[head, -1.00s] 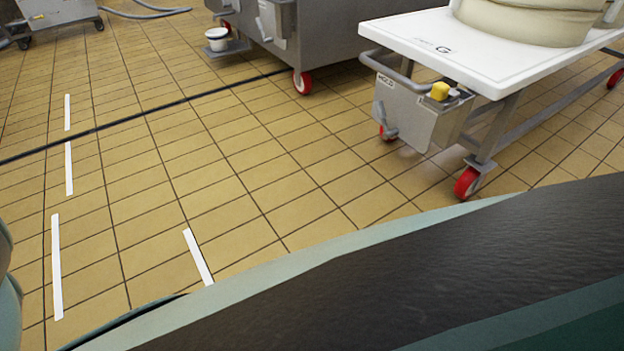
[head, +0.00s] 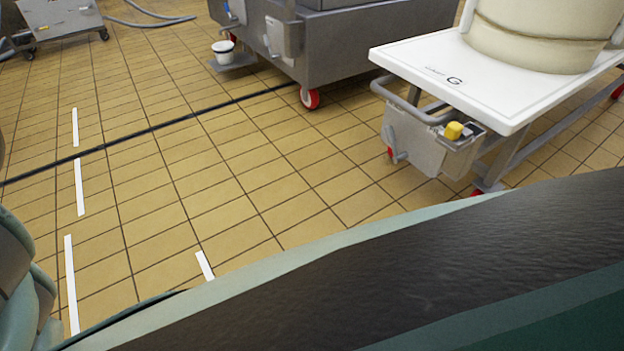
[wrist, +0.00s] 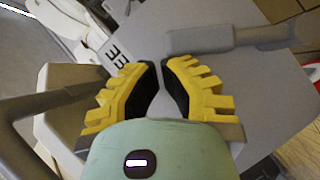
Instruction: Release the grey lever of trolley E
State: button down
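In the wrist view my gripper (wrist: 160,64) has yellow ribbed fingers with black pads. The fingertips nearly meet and I see nothing held between them. A grey lever with a thick rounded grip (wrist: 200,39) lies just beyond the right fingertip, apart from it as far as I can tell. A white tag (wrist: 115,56) with dark characters like "33", perhaps "EE" upside down, is beyond the left finger on grey metal. The head view does not show my gripper; my own body fills its lower part. No trolley marked E is readable there.
In the head view a white-topped trolley (head: 400,57) marked G carries a cream vat (head: 545,35); its grey box (head: 425,140) has a yellow knob (head: 453,130). A large grey tank (head: 350,45) on red wheels stands behind.

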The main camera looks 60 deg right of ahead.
jog(key=shift+s+f, duration=0.2)
jog(key=shift+f, duration=0.1)
jog(key=shift+w+d, duration=0.15)
jog(key=shift+w, duration=0.1)
